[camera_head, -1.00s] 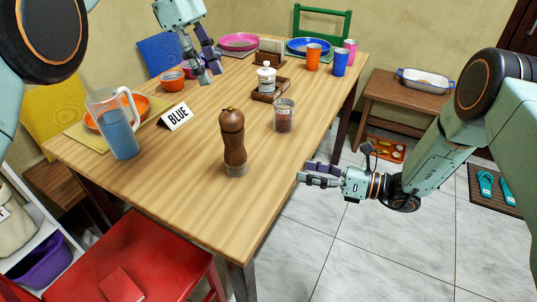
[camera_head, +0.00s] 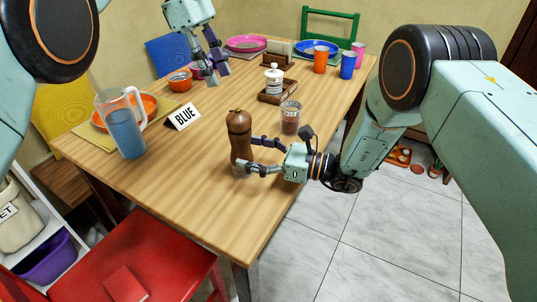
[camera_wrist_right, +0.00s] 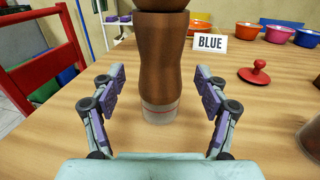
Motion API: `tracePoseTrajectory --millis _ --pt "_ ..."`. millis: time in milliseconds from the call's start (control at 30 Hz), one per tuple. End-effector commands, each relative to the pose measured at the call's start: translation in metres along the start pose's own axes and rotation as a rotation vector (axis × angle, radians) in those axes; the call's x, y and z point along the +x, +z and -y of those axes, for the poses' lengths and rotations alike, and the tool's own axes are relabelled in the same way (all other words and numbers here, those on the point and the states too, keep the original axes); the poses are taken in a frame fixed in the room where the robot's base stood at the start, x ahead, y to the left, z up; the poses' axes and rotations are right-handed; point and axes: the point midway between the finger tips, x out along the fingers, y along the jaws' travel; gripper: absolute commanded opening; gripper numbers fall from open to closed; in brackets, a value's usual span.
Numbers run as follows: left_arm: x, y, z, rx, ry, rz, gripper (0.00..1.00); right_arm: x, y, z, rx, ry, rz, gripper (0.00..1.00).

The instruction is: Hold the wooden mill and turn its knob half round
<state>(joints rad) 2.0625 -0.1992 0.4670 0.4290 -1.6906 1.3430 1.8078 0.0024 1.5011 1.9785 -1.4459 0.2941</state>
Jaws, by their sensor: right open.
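The brown wooden mill (camera_head: 239,135) stands upright on the table, with its round knob on top and a clear base. In the right wrist view the mill body (camera_wrist_right: 160,65) stands between my right fingers, and the top of its knob is cut off. My right gripper (camera_head: 252,155) is open low around the mill, one finger to each side. In the right wrist view the fingers (camera_wrist_right: 158,95) show gaps on both sides of the body. My left gripper (camera_head: 218,75) hangs over the back of the table, away from the mill; its fingers look spread and empty.
A glass jar (camera_head: 290,118) stands right of the mill, behind my right gripper. A water pitcher (camera_head: 124,125) and a BLUE sign (camera_head: 184,117) are to the left. A wooden caddy (camera_head: 275,97) stands behind. The table front (camera_head: 200,205) is clear. A red chair (camera_head: 130,265) is at the front left.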

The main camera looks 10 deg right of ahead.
Motion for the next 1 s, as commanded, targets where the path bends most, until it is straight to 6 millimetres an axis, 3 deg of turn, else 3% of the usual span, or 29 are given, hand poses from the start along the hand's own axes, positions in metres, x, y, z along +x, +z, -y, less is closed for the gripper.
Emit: tracePoseTrajectory --millis 233,567,1000 --pt "0.000 0.000 0.000 0.000 0.000 0.000 0.38 0.024 0.000 0.000 0.000 0.000 -0.001 0.74" --pt "0.000 0.000 0.000 0.000 0.000 0.000 0.38 0.027 0.000 0.000 0.001 -0.001 0.000 0.74" --pt "0.000 0.000 0.000 0.000 0.000 0.000 0.38 0.027 0.000 0.000 0.001 -0.001 0.000 0.38"
